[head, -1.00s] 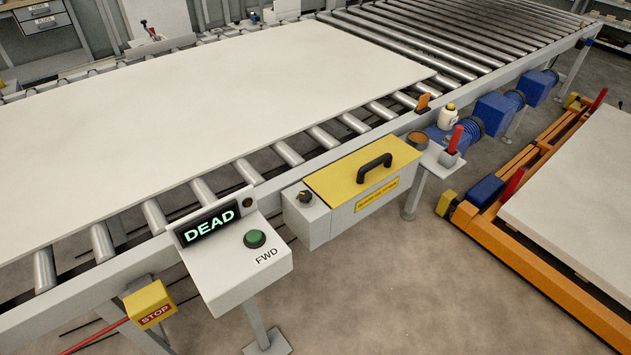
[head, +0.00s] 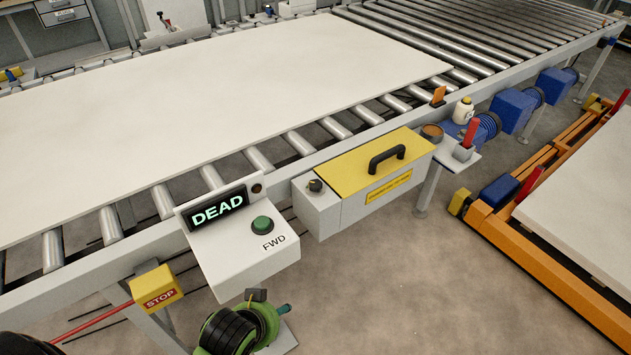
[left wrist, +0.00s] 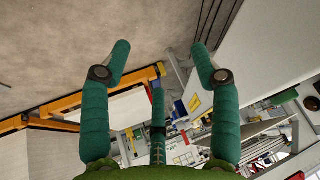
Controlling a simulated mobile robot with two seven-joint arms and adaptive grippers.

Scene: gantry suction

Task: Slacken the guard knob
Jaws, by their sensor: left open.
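The guard knob (head: 316,185) is a small black knob on top of a pale grey box at the left end of the yellow guard cover (head: 350,165). The cover has a black handle (head: 387,157) and lies flat along the conveyor's front edge. In the left wrist view, my left gripper (left wrist: 160,62) shows teal fingers spread apart with nothing between them. In the head view, a green and black part of my left arm (head: 245,325) shows at the bottom, below the control box and apart from the knob. My right gripper is not in view.
A control box (head: 240,255) with a DEAD display (head: 218,208) and green FWD button (head: 262,225) stands left of the knob. A yellow STOP box (head: 157,288) is further left. A large pale board (head: 200,110) lies on the rollers.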

